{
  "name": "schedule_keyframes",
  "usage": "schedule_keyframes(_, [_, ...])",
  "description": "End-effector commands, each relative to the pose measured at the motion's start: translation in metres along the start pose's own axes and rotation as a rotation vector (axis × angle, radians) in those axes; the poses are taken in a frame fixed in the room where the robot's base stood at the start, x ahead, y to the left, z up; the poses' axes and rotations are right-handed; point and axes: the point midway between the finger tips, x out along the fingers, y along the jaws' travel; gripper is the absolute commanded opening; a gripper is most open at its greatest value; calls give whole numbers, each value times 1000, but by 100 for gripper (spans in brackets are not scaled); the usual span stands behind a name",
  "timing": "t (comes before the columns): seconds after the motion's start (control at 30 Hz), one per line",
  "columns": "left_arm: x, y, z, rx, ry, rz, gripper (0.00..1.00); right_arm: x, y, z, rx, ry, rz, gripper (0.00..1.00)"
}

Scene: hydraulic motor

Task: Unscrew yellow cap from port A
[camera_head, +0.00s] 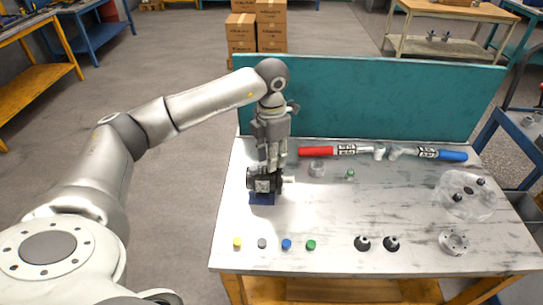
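The dark hydraulic motor (264,184) sits on a small blue block (262,198) at the left of the table. A pale stub points right from its side. My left gripper (271,167) points straight down at the top of the motor, and its fingertips touch or nearly touch it. I cannot tell whether the fingers are open or shut on something there. Port A and any cap on it are hidden or too small to make out. A yellow cap (238,243) lies on the table's front left. My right gripper is not in view.
Grey, blue (287,244) and green caps lie in a row beside the yellow one. Two black fittings (362,243) and a metal ring (453,242) are farther right. Red-handled (317,151) and blue-handled (452,155) tools lie before the teal back panel (370,98). The table's middle is mostly clear.

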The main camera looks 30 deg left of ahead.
Motion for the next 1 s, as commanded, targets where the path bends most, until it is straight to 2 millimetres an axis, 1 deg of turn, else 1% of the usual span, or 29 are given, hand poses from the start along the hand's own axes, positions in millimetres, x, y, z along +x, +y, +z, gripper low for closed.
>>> schedule_keyframes(0.1, [2, 0, 0, 141, 0, 1, 30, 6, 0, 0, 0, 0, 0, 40])
schedule_keyframes(0.6, [1, 0, 0, 715, 1, 0, 30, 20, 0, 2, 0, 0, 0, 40])
schedule_keyframes(0.73, [0, 0, 0, 786, 2, -1, 30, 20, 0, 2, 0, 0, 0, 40])
schedule_keyframes(1.0, [0, 0, 0, 794, 1, -1, 30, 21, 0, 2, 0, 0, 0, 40])
